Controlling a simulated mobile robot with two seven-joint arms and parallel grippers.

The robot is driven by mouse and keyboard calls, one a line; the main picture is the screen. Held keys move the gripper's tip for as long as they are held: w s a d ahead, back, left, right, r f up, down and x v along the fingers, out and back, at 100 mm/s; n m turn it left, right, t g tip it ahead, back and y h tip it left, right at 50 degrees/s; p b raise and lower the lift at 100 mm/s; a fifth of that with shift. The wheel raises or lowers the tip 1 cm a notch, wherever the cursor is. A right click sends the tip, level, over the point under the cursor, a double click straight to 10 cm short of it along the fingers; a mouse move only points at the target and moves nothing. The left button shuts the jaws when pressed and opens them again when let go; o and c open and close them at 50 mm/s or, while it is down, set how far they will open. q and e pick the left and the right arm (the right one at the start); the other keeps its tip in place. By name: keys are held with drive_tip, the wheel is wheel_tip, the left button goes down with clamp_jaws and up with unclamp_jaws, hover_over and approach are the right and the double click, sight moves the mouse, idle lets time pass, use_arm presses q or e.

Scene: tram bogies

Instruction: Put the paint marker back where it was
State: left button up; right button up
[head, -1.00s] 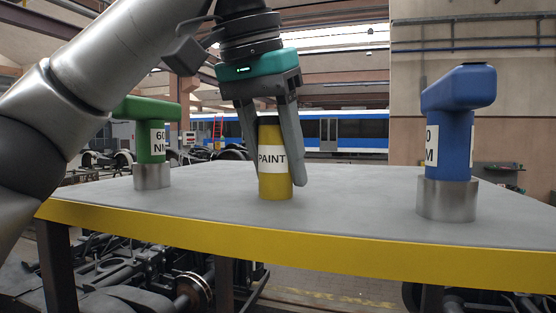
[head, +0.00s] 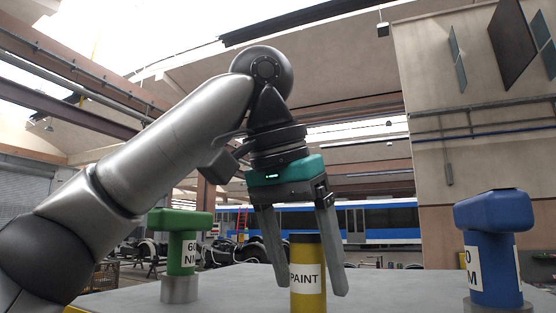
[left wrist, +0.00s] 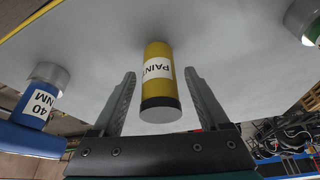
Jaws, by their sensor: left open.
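The paint marker (head: 308,280) is a yellow cylinder with a dark top and a white PAINT label. It stands upright on the grey table top (head: 240,290). My left gripper (head: 312,292) is open, with one finger on each side of the marker and visible gaps. In the left wrist view the marker (left wrist: 158,78) lies between and beyond the two open fingertips (left wrist: 160,75), apart from both. My right gripper is not in view.
A green tool marked 60 NM (head: 182,250) stands at the left of the table. A blue tool (head: 488,245) stands at the right; its label reads 40 NM in the left wrist view (left wrist: 42,105).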

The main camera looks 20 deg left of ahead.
use_arm(q)
drive_tip(key=v, duration=1.3)
drive_tip(key=shift+w+a+r, duration=0.15)
drive_tip(key=shift+w+a, duration=0.05)
drive_tip(key=shift+w, duration=0.05)
